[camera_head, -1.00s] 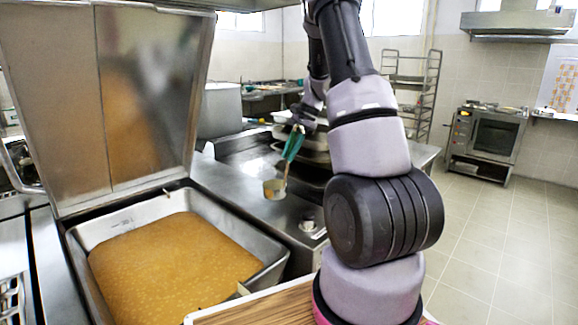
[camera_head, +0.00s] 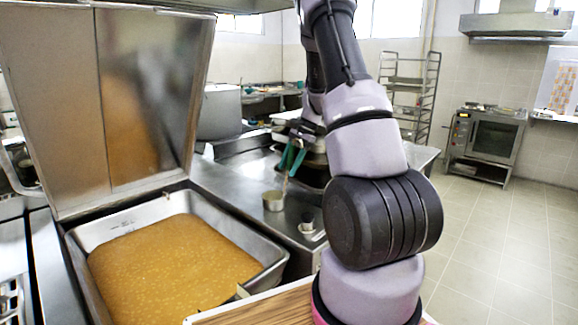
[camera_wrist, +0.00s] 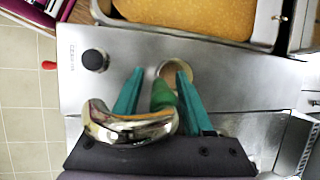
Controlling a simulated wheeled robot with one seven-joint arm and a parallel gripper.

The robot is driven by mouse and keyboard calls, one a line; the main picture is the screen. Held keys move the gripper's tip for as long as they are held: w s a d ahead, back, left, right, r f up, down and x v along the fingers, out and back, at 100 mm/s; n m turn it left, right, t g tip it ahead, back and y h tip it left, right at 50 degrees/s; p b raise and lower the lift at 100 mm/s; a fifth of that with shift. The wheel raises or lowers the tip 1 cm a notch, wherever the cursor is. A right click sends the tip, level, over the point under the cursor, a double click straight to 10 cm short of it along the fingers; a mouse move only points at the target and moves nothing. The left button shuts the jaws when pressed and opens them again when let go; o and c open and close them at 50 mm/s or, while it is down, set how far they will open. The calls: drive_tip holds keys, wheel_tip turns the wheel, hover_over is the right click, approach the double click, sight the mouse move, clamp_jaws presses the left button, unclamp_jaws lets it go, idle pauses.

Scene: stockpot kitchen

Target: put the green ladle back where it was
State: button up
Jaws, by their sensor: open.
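The green ladle's steel cup (camera_head: 273,201) is on or just above the steel counter, right of the pan of orange-brown food. In the wrist view its green handle (camera_wrist: 163,95) stands between my teal fingers, with the round cup (camera_wrist: 178,72) beyond. My gripper (camera_head: 290,164) is open around the handle; it also shows in the wrist view (camera_wrist: 158,78). A shiny curved metal piece (camera_wrist: 130,122) is close to the wrist camera; I cannot tell whether it belongs to the ladle. Whether the fingers touch the handle is unclear.
The open pan (camera_head: 272,275) of food stands left, its large lid (camera_head: 150,100) raised. A dark knob (camera_wrist: 95,60) stands on the counter near the ladle. Trays (camera_head: 300,130) and a large pot (camera_head: 220,112) are behind. The floor at right is clear.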

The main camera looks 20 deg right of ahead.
drive_tip(key=w+v, duration=0.1)
drive_tip(key=v, duration=1.1)
drive_tip(key=s+a+r+n+t, duration=0.1)
drive_tip(key=s+a+r+n, duration=0.1)
drive_tip(key=s+a+r, duration=0.5)
drive_tip(key=s+a+r+n+t+h, duration=0.1)
drive_tip(key=s+a+r+n+t, duration=0.1)
drive_tip(key=s, duration=0.7)
drive_tip(key=s+a+r+n+t+h, duration=0.2)
drive_tip(key=s+a+r+n+t, duration=0.1)
drive_tip(key=s+a, duration=0.6)
drive_tip(key=shift+s+a+r+n+t, duration=0.3)
drive_tip(key=shift+s+r+n, duration=0.55)
drive_tip(key=shift+r, duration=0.55)
drive_tip(key=shift+w, duration=0.1)
